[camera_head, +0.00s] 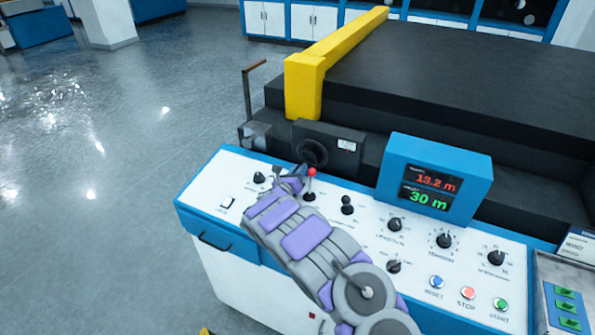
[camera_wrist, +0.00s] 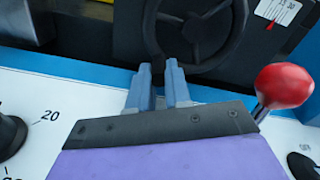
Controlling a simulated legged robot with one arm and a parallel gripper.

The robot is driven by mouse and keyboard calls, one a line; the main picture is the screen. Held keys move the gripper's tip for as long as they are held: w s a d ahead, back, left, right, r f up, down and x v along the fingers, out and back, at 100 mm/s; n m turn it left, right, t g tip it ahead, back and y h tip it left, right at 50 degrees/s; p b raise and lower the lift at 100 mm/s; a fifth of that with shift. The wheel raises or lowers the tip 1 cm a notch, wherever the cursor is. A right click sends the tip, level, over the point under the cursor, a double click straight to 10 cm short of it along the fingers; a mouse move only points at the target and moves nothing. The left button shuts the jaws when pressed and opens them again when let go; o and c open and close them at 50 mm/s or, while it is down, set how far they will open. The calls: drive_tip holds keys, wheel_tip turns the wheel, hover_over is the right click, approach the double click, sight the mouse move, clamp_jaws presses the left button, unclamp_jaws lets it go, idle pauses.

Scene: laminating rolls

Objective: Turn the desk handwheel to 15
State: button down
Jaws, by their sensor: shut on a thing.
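The desk handwheel (camera_head: 319,150) is a black spoked wheel on a dark housing behind the white desk. In the wrist view the wheel (camera_wrist: 240,25) fills the upper middle, its top cut off. My gripper (camera_wrist: 159,68) is at the lower rim of the wheel, its two blue-grey fingers shut on the rim. In the head view my gripper (camera_head: 301,171) reaches up to the wheel's lower left, its fingertips small and partly hidden. A white scale (camera_head: 346,145) with a red mark sits right of the wheel. The scale also shows in the wrist view (camera_wrist: 277,11), its numbers too small to read.
A red-knobbed lever (camera_head: 312,173) stands close right of my gripper; its ball (camera_wrist: 284,86) is large in the wrist view. A black knob (camera_head: 259,178) is to the left. A blue display (camera_head: 434,142) reads 13.2 m and 30 m. Several knobs and buttons cover the desk.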

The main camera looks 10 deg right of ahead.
drive_tip(key=shift+f, duration=0.1)
idle(0.3)
drive_tip(key=c, duration=1.1)
unclamp_jaws()
drive_tip(key=p+v, duration=0.2)
drive_tip(key=v, duration=1.5)
drive_tip(key=shift+s+a+p, duration=0.15)
drive_tip(key=shift+a+p, duration=0.1)
drive_tip(key=shift+p, duration=0.15)
